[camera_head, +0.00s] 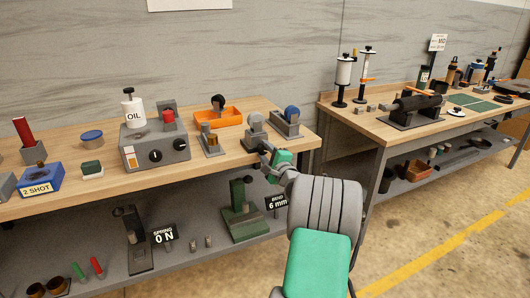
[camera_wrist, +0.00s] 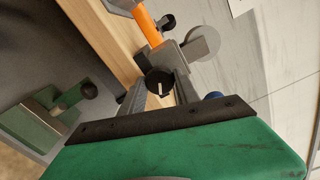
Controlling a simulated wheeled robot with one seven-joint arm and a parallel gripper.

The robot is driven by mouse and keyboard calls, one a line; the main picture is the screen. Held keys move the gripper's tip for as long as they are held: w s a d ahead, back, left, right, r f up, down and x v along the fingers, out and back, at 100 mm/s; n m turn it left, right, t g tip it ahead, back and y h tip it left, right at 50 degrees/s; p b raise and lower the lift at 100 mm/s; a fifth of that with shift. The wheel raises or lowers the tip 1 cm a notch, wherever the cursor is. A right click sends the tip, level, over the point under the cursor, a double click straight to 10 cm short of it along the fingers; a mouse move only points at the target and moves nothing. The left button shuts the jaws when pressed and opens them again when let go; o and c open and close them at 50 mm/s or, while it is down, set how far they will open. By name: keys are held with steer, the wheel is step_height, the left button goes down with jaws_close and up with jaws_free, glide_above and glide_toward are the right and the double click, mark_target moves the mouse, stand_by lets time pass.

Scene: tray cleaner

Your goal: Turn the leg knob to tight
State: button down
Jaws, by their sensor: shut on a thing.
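The black round knob (camera_wrist: 158,84) with a pale pointer line shows in the wrist view, at the front of a grey fixture (camera_wrist: 190,52) with a round grey disc. My gripper (camera_wrist: 159,92) reaches it from below in that view, with one finger on each side, closed on it. I cannot read any tight or loose marking. In the head view, my gripper (camera_head: 266,153) is at the front edge of the left bench, in front of the grey fixture (camera_head: 255,131). The knob is mostly hidden there by my gripper.
A fixture with a blue disc (camera_head: 291,114) stands close to the right. A small block fixture (camera_head: 211,143) and an orange bin (camera_head: 219,119) stand to the left. A grey OIL box (camera_head: 155,147) is farther left. A green stand (camera_head: 239,214) sits on the shelf below.

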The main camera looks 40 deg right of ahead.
steer(key=c, duration=0.9)
jaws_free()
steer(key=v, duration=0.7)
steer(key=shift+s, duration=0.35)
steer(key=shift+a, duration=0.15)
